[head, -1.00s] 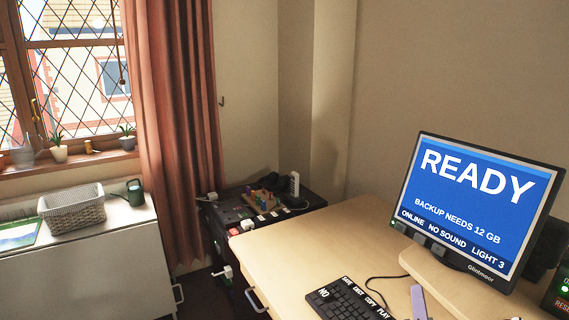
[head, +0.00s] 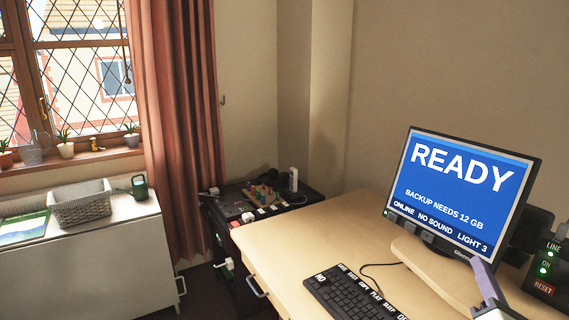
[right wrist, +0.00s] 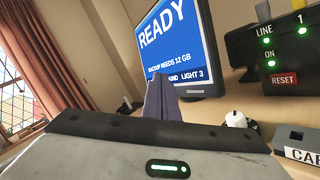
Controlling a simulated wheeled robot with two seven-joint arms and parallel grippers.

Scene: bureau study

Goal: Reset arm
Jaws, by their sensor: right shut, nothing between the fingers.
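My right gripper (head: 484,270) shows at the lower right of the head view, in front of the monitor stand and above the desk. Its purple-grey fingers also show in the right wrist view (right wrist: 160,98), shut together with nothing between them. In that view they overlap the lower edge of the monitor (right wrist: 182,45). The monitor in the head view (head: 462,185) reads READY, BACKUP NEEDS 12 GB, ONLINE, NO SOUND, LIGHT 3. My left gripper is out of view.
A black box (head: 545,270) with green lights and a red RESET label stands right of the monitor. A dark keyboard (head: 350,297) lies on the desk (head: 290,245), whose left part is clear. A basket (head: 82,205) sits on the white cabinet at left.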

